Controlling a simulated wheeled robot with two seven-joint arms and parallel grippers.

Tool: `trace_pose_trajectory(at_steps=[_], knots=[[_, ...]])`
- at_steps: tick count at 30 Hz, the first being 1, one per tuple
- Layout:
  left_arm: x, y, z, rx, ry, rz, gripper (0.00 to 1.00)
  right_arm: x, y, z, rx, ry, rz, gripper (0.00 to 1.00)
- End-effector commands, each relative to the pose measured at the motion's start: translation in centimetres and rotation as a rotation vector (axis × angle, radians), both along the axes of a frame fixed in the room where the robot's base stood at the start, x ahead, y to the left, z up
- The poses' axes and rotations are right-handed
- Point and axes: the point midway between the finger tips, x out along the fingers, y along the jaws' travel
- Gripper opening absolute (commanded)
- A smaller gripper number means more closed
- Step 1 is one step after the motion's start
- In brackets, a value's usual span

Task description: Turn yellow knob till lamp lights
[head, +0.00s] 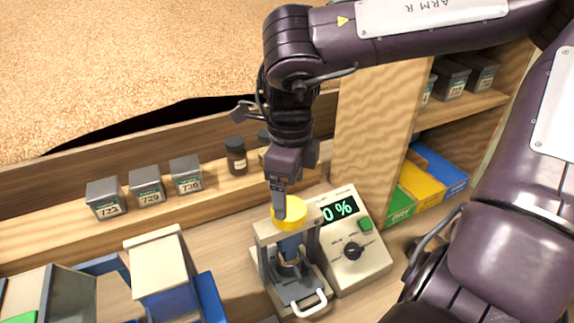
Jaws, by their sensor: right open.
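The yellow knob (291,215) sits on top of a small press-like frame (268,235) on the bench. My right gripper (281,206) points straight down at the knob and is open. One finger overlaps the knob's left part; the other finger is hidden, so I cannot tell whether the knob is between them or touched. A beige control box (373,262) stands right beside the frame. Its display (339,209) shows green "0 %", with its left end partly hidden. My left gripper is out of view.
Grey labelled boxes (146,186) and a dark bottle (236,156) stand on a ledge behind. A beige-and-blue device (160,267) is at left. Green, yellow (420,183) and blue bins are at right. A white handle (309,304) projects at the frame's front.

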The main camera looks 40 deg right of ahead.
Motion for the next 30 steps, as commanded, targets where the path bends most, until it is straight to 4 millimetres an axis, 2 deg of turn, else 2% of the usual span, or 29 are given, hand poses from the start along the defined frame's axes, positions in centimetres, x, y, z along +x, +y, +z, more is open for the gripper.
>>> trace_pose_trajectory(at_steps=[3,9,13,19,27,30], knots=[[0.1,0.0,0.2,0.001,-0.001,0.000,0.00,-0.1,0.0,-2.0,0.003,0.004,0.000,0.83],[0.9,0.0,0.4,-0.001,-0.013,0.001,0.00,0.0,0.0,-4.1,0.001,0.002,-0.001,0.83],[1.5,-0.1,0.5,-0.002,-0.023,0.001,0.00,0.0,0.0,-4.5,0.000,-0.001,-0.001,0.83],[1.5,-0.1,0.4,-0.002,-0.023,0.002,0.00,0.0,0.0,-4.5,0.000,-0.001,-0.001,0.83],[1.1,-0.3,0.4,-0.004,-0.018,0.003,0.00,0.0,0.0,-4.5,0.000,-0.001,-0.001,0.48],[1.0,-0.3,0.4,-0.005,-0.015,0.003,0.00,0.0,0.0,-4.5,0.000,-0.001,-0.001,0.38]])
